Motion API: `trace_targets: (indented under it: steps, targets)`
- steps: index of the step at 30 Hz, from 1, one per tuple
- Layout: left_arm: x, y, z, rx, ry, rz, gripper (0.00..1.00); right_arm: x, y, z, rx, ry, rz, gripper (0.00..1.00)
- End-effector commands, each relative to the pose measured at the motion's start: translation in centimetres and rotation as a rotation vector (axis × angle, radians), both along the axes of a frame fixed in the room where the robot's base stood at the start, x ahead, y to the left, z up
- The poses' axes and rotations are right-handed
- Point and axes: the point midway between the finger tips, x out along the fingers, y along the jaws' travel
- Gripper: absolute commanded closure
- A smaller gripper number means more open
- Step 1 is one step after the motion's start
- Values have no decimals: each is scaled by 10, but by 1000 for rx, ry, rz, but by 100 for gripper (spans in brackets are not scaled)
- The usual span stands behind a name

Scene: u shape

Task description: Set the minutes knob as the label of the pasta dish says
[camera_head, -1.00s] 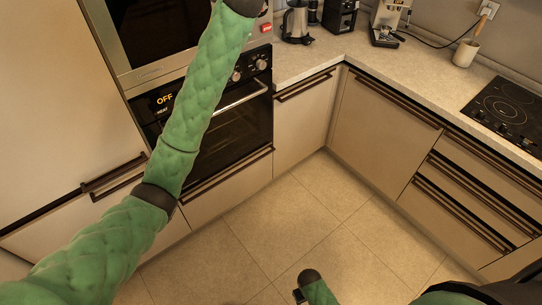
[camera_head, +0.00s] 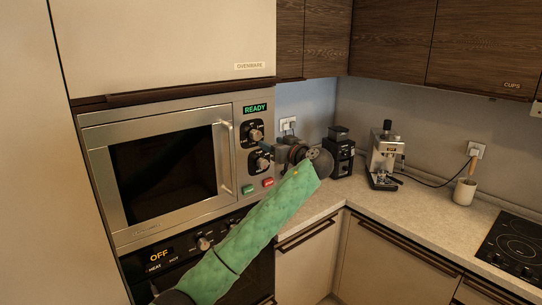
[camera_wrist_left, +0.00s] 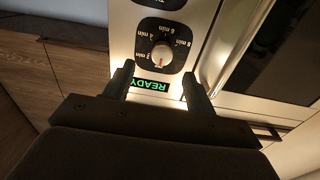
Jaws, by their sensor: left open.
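The minutes knob (camera_wrist_left: 161,52) is a pale round knob on a black dial with several "min" labels in the left wrist view, which shows it upside down. Its red mark points toward the green READY display (camera_wrist_left: 150,86), between the lowest labels. In the head view it is the upper knob (camera_head: 254,134) on the microwave panel, under the display. My left gripper (camera_head: 265,148) is open just in front of the panel; in the left wrist view its fingertips (camera_wrist_left: 160,76) are spread on the display side of the knob, with nothing between them. No pasta dish or label of it shows.
A lower knob (camera_head: 261,163) and green and red buttons (camera_head: 258,185) are close below. The microwave door handle (camera_head: 226,158) stands out to the left. A coffee grinder (camera_head: 341,152) and espresso machine (camera_head: 384,157) stand on the counter at right.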

Motion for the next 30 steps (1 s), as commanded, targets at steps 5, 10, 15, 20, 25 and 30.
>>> trace_targets:
  steps: [5,10,15,20,25,30]
  targets:
    - [-1,1,1,-102,-74,7,44,13,3,1,15,-70,1,44]
    - [0,2,1,-148,-105,7,44,12,3,2,16,-72,1,44]
    - [8,8,4,-149,-106,8,44,-4,0,5,14,-60,1,44]
    - [21,17,5,-148,-105,9,44,-31,-5,7,11,-42,2,44]
    - [41,31,6,-147,-104,9,44,-29,-5,25,12,-45,2,44]
    - [55,40,4,-147,-104,7,44,-30,-5,35,12,-45,2,44]
